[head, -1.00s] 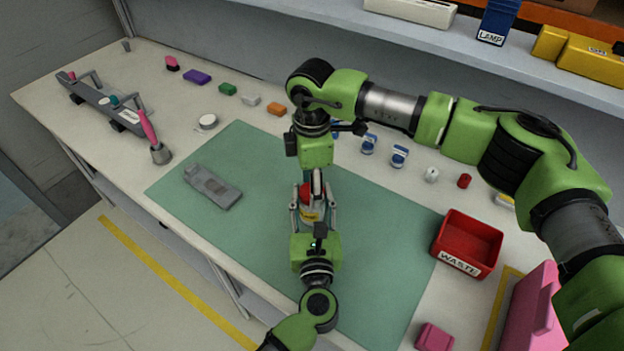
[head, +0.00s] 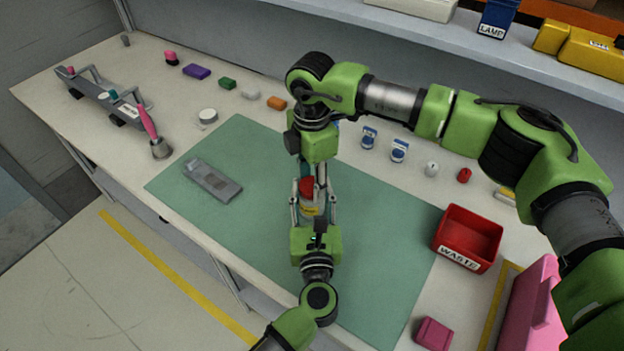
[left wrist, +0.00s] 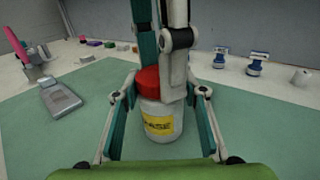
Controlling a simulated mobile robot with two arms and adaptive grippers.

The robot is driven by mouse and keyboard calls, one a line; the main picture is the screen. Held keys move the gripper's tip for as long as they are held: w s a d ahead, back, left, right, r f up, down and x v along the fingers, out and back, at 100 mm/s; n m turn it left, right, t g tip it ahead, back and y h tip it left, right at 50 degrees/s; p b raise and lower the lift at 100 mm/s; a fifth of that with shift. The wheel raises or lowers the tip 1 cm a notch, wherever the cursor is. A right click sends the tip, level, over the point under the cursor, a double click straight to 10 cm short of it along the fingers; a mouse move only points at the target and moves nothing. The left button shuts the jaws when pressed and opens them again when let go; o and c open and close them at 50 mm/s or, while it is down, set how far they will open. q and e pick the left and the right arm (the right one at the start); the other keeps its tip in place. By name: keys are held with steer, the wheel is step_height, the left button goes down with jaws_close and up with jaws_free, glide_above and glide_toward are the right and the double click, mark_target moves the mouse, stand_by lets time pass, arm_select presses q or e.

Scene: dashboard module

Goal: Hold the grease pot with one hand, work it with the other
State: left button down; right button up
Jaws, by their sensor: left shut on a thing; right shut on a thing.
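The grease pot (head: 312,210) is a white jar with a yellow label and a red lid (head: 306,187). It stands upright on the green mat (head: 260,250). In the left wrist view the pot (left wrist: 158,125) sits between the fingers of my left gripper (left wrist: 160,94), which is shut on its body from the near side. My right gripper (head: 313,180) reaches down from above and is shut on the red lid, which also shows in the left wrist view (left wrist: 147,82). The lid rests on top of the jar; whether it is loose cannot be seen.
A grey flat tool (head: 212,182) lies on the mat to the left. A red waste bin (head: 467,238) stands at the right, near a pink block (head: 434,333). Blue-and-white items (head: 399,150) and small coloured blocks line the back. A brush (head: 158,146) is at the left.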

steer(key=o, duration=1.2)
steer(key=shift+o, duration=0.2)
steer(key=shift+r, duration=0.15)
step_height(320, 180, up, 4)
steer(key=shift+r, duration=0.15)
steer(key=shift+c, duration=0.4)
step_height(320, 180, up, 3)
steer(key=m, duration=0.3)
step_height(320, 180, down, 8)
steer(key=shift+r, duration=0.2)
